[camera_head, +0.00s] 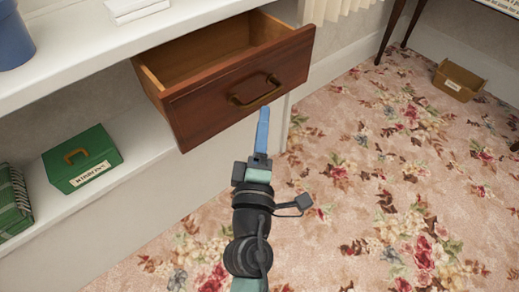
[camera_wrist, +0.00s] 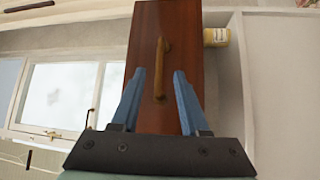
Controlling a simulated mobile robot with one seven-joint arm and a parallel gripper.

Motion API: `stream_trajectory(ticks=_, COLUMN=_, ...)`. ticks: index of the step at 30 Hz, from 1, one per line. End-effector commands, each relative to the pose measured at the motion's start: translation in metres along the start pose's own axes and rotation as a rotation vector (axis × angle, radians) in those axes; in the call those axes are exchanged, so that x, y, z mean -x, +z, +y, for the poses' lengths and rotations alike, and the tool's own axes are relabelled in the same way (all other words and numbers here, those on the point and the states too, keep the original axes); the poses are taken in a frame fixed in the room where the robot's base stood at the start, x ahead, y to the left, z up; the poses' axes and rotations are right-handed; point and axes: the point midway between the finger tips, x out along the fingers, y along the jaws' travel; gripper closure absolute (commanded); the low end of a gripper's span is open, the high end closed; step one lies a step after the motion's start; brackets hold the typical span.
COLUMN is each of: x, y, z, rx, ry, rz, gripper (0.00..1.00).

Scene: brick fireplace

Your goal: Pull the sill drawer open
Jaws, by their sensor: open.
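The sill drawer (camera_head: 238,95) is a reddish-brown wooden drawer under the white sill. It stands pulled well out, and its empty-looking inside shows. Its brass bar handle (camera_head: 255,91) is on the front face; it also shows in the wrist view (camera_wrist: 160,68). My gripper (camera_head: 264,112) is just in front of the drawer front, below the handle in the head view. In the wrist view my gripper (camera_wrist: 159,75) has its two blue fingers apart, one on each side of the handle. I cannot tell whether the fingertips touch the drawer front.
A green box (camera_head: 82,160) with a label sits on the lower white shelf, beside a green striped item (camera_head: 13,203). A blue pot (camera_head: 14,38) and white books (camera_head: 135,9) are on the sill (camera_head: 75,50). The floral carpet at right is mostly clear, with a tan box (camera_head: 458,80) farther back.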

Motion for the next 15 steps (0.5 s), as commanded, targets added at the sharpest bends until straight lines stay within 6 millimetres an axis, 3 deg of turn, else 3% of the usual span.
stream_trajectory(ticks=6, x=0.038, y=0.001, z=-0.003, rx=0.001, ry=-0.002, rz=-0.002, gripper=0.55)
stream_trajectory(ticks=15, x=0.055, y=0.000, z=0.000, rx=0.000, ry=0.000, rz=-0.001, gripper=0.55)
